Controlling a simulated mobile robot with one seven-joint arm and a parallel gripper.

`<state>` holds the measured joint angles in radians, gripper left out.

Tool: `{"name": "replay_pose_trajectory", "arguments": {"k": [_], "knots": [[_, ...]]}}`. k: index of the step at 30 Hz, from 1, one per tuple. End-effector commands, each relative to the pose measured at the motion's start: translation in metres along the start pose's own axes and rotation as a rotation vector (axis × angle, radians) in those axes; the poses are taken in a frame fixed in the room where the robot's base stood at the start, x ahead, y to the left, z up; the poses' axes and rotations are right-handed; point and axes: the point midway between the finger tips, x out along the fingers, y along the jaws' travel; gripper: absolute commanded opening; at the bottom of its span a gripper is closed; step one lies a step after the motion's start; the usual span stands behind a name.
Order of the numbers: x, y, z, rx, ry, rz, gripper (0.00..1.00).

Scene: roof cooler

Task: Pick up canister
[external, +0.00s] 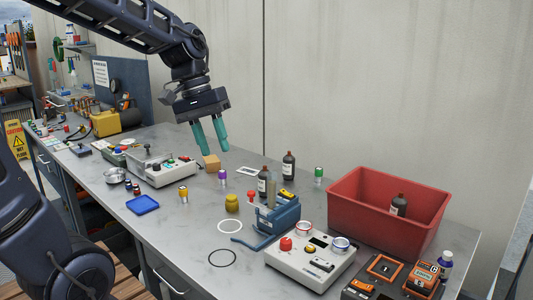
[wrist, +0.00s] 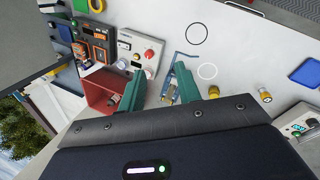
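Several small capped canisters stand upright on the grey table. One is yellow (external: 183,194), one purple (external: 222,178), and one green (external: 319,176) near the wall. I cannot tell which one the task means. A squat yellow jar (external: 232,203) stands in the middle. My gripper (external: 213,152) is above the table's back half, pointing down, its teal fingers apart with nothing between them. In the wrist view the open fingers (wrist: 158,82) show with a yellow canister (wrist: 265,95) to their right.
A red bin (external: 372,232) holding a dark bottle stands at the right. Dark bottles (external: 289,164), a blue vise-like tool (external: 278,221) and a white control box (external: 311,262) lie nearer the middle. A small tan block (external: 211,162) appears just below the fingertips. A blue tray (external: 143,205) is front left.

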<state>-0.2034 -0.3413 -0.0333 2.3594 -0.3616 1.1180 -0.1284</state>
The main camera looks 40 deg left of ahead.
Motion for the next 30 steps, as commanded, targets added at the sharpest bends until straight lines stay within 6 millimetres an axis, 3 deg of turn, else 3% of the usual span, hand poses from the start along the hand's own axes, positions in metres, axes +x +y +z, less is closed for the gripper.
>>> {"name": "replay_pose_trajectory", "arguments": {"k": [16, 30], "knots": [[0.041, 0.009, -0.116, -0.456, -0.31, 0.245, 0.34], [0.084, -0.023, -0.229, -0.828, -0.559, 0.51, 0.34]]}}
